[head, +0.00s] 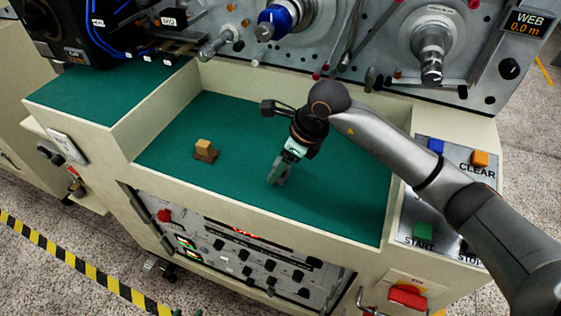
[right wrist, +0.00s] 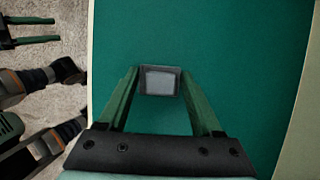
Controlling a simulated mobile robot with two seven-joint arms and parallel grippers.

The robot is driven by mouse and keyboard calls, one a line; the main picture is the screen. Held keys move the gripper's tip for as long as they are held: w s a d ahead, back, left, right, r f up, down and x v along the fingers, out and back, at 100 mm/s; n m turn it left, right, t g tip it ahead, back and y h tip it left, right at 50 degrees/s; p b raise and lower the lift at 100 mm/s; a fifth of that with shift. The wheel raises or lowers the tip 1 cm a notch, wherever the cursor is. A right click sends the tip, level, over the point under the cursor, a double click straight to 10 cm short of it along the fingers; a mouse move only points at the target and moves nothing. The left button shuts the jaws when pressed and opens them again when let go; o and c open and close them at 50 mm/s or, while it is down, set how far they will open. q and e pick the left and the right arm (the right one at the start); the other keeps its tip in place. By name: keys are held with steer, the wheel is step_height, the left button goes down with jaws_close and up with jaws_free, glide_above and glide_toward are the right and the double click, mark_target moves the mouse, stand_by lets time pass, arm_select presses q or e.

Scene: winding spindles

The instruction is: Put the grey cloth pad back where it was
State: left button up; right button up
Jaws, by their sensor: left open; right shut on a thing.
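The grey cloth pad (right wrist: 160,81) shows in the right wrist view as a small light square with a darker border, between the fingertips of my right gripper (right wrist: 158,88). That gripper is shut on it. In the head view my right gripper (head: 277,178) points down over the green tray floor (head: 240,120), right of its middle. The pad is hard to tell from the fingers there, and I cannot tell whether it touches the floor. My left gripper (right wrist: 38,30) shows at the upper left of the right wrist view, fingers apart and empty, over the speckled ground.
A small brown wooden block stack (head: 205,150) stands on the left part of the tray. Cream walls (head: 395,210) rim it. Spindles (head: 431,65) stick out behind it. A button panel (head: 420,215) lies to the right. The green floor around the right gripper is clear.

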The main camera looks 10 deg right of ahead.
steer(key=shift+f, duration=0.1)
steer(key=o, duration=1.2)
steer(key=b+v, duration=0.1)
steer(key=v, duration=1.1)
